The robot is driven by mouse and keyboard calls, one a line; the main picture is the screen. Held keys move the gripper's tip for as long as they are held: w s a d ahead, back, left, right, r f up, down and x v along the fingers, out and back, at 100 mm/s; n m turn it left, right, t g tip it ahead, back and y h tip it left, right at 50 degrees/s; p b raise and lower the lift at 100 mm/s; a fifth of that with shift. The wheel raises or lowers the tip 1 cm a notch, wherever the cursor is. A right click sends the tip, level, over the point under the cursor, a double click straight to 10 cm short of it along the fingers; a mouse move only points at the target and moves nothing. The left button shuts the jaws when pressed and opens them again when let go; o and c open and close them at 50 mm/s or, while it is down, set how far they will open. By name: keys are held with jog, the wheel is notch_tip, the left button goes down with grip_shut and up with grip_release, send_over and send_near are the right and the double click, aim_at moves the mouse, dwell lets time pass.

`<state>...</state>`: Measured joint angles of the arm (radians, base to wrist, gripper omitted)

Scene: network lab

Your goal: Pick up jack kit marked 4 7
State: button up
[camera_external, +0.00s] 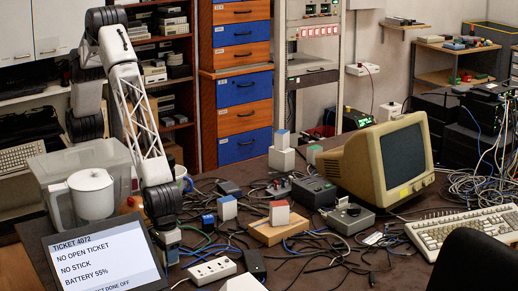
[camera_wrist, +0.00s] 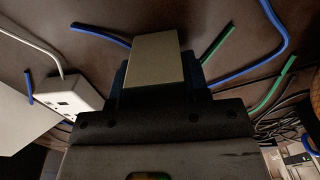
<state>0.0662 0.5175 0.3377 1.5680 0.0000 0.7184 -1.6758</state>
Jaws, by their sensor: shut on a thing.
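My gripper (camera_external: 168,237) is low at the front left of the table, beside the tilted screen. In the wrist view it is shut on a pale, box-shaped jack kit (camera_wrist: 155,60), which sticks out past the dark fingers. No marking can be read on it, so I cannot tell whether it is 4 7.
A screen (camera_external: 105,255) reading "TICKET 4072, NO OPEN TICKET" stands left of my gripper. A white power strip (camera_external: 212,270) lies to its right. A white jug (camera_external: 92,195), loose cables, a beige monitor (camera_external: 385,160) and a keyboard (camera_external: 465,230) crowd the table.

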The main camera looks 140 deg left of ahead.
jog(key=shift+r, duration=0.1)
notch_tip(320, 180, up, 10)
jog(key=shift+f, duration=0.1)
dwell(0.8)
